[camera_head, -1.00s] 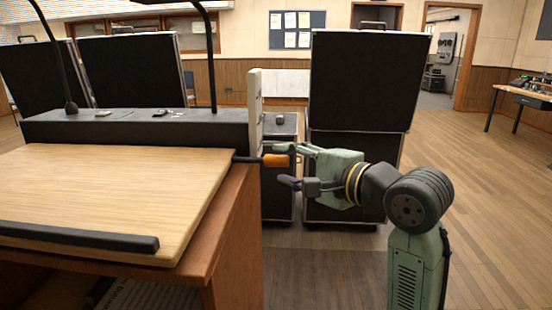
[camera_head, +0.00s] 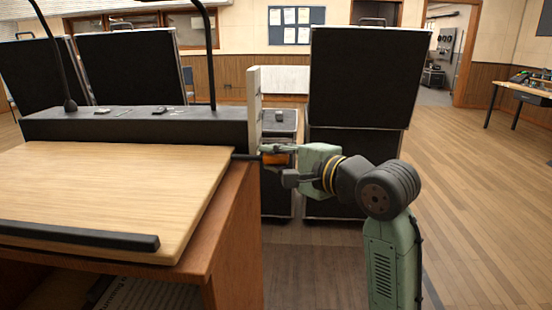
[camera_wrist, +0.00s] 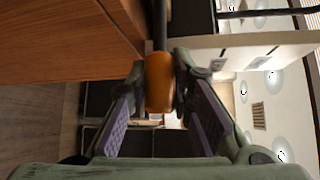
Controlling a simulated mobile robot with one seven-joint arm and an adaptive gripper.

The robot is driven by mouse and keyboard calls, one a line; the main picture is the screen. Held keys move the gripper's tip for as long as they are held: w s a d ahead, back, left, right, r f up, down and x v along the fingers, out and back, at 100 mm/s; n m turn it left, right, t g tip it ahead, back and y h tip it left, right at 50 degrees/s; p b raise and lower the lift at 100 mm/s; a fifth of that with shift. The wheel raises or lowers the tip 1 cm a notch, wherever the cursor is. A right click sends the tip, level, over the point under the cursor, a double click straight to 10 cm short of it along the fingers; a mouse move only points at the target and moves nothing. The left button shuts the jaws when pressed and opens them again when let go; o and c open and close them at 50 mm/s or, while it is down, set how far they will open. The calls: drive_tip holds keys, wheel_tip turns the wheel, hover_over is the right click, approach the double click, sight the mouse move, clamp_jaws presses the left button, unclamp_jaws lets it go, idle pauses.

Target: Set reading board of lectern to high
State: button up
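The lectern's wooden reading board (camera_head: 110,190) lies on the left in the head view, slightly tilted, with a black ledge (camera_head: 75,235) along its near edge. An orange handle (camera_head: 276,159) on a dark rod sticks out from the lectern's right side. It also shows in the wrist view (camera_wrist: 160,82). A pale upright plate (camera_head: 254,110) stands beside the rod. My gripper (camera_head: 272,163) is at the handle, with its fingers on either side of it. In the wrist view the fingers (camera_wrist: 160,105) stand apart, and the handle lies between their far ends. Contact is unclear.
The lectern's wooden side (camera_head: 235,240) is close to my gripper on the left. Black cases (camera_head: 355,80) stand behind my arm. A thin black gooseneck (camera_head: 212,50) rises from the lectern's dark back panel (camera_head: 140,125). The floor (camera_head: 470,210) at right is clear.

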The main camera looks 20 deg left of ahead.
clamp_jaws()
idle(0.3)
wheel_tip(320, 180, up, 11)
drive_tip(key=s+n+t+y+p, duration=0.1)
drive_tip(key=s+n+y+p, duration=0.1)
drive_tip(key=n+y+p, duration=0.1)
drive_tip(key=shift+s+d+t, duration=0.25)
drive_tip(key=shift+d+t, duration=0.05)
drive_tip(key=shift+d, duration=0.1)
drive_tip(key=o, duration=0.6)
unclamp_jaws()
